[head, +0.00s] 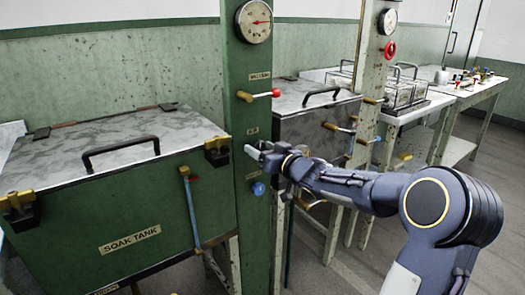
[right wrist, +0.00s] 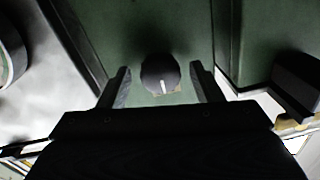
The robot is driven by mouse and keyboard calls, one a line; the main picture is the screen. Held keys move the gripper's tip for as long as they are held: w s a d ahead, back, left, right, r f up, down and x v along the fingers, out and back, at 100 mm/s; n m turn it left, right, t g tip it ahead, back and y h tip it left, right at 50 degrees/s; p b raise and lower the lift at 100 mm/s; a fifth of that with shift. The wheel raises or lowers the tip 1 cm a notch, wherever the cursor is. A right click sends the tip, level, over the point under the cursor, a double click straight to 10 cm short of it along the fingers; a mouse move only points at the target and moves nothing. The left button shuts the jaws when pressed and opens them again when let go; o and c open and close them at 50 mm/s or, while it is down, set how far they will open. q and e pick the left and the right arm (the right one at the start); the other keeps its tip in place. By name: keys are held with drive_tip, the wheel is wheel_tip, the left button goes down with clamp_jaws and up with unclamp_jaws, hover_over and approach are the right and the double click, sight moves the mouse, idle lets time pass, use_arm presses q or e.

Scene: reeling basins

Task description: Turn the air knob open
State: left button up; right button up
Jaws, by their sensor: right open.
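The air knob (right wrist: 160,72) shows in the right wrist view as a dark round knob with a white pointer line, on a green panel. My right gripper (right wrist: 163,88) is open, with one finger on each side of the knob and visible gaps between. In the head view the right gripper (head: 262,151) is at the front of the green post (head: 243,60), just below a small label that is hard to read. There the knob is hidden by the gripper. My left gripper is not in view.
The green soak tank (head: 120,215) stands left, a second lidded tank (head: 305,97) right. Tables stand farther right.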

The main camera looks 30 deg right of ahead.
drive_tip(key=c, duration=1)
drive_tip(key=shift+n, duration=0.3)
drive_tip(key=n, duration=0.2)
drive_tip(key=shift+n, duration=0.3)
drive_tip(key=n, duration=0.2)
drive_tip(key=shift+n, duration=0.3)
drive_tip(key=n+b, duration=0.1)
drive_tip(key=n, duration=0.4)
drive_tip(key=shift+a+g+b, duration=0.1)
drive_tip(key=shift+g+b, duration=0.2)
drive_tip(key=shift+b, duration=0.1)
drive_tip(key=n+h+b, duration=0.1)
drive_tip(key=n+b, duration=0.1)
drive_tip(key=n, duration=0.4)
drive_tip(key=shift+b, duration=0.4)
drive_tip(key=shift+n, duration=0.3)
